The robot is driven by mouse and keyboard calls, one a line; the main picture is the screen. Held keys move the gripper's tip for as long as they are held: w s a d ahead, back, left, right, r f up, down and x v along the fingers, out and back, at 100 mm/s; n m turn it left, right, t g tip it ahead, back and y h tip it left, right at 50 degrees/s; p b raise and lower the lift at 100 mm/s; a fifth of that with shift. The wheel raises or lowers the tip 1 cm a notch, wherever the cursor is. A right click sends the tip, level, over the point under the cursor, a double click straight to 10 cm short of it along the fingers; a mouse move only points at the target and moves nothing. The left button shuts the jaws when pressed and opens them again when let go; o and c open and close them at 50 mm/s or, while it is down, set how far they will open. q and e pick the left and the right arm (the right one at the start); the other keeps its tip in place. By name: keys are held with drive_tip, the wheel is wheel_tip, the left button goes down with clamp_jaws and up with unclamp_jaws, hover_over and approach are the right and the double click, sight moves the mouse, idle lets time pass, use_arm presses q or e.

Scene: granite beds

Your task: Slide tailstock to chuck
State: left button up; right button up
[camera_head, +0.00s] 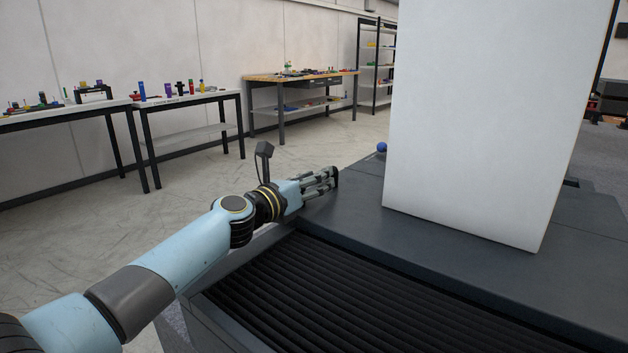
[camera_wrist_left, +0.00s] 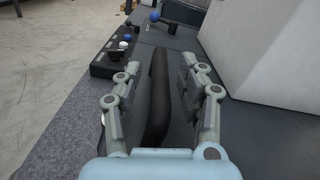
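My left gripper (camera_head: 330,181) reaches in from the left over the dark edge of the granite bed. In the left wrist view its two fingers (camera_wrist_left: 160,64) are spread apart. A long black curved bar, like a handle (camera_wrist_left: 156,108), lies between them, with a gap visible on each side. I cannot tell whether this bar belongs to the tailstock. A blue ball knob (camera_head: 381,147) stands beyond the gripper; the left wrist view also shows a blue ball (camera_wrist_left: 154,17). No tailstock or chuck can be clearly made out. My right gripper is out of view.
A tall white block (camera_head: 485,120) stands on the dark bed (camera_head: 350,225), right of my left gripper. A ribbed black cover (camera_head: 370,300) lies in front. A small dark panel with knobs (camera_wrist_left: 108,65) lies ahead left. Work tables (camera_head: 190,101) stand along the wall, with open floor between.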

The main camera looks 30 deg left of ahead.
sight(355, 174)
use_arm(q)
clamp_jaws()
idle(0.3)
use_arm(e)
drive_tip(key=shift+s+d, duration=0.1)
use_arm(q)
drive_tip(key=w+b, duration=0.3)
drive_tip(key=w, duration=0.2)
drive_tip(key=w+d+b, duration=0.1)
drive_tip(key=w+b, duration=0.2)
drive_tip(key=w, duration=0.3)
drive_tip(key=w+d+b, duration=0.1)
drive_tip(key=w+b, duration=0.2)
drive_tip(key=w, duration=0.3)
drive_tip(key=shift+d+f, duration=0.2)
drive_tip(key=shift+w+r, duration=0.1)
drive_tip(key=shift+r, duration=0.3)
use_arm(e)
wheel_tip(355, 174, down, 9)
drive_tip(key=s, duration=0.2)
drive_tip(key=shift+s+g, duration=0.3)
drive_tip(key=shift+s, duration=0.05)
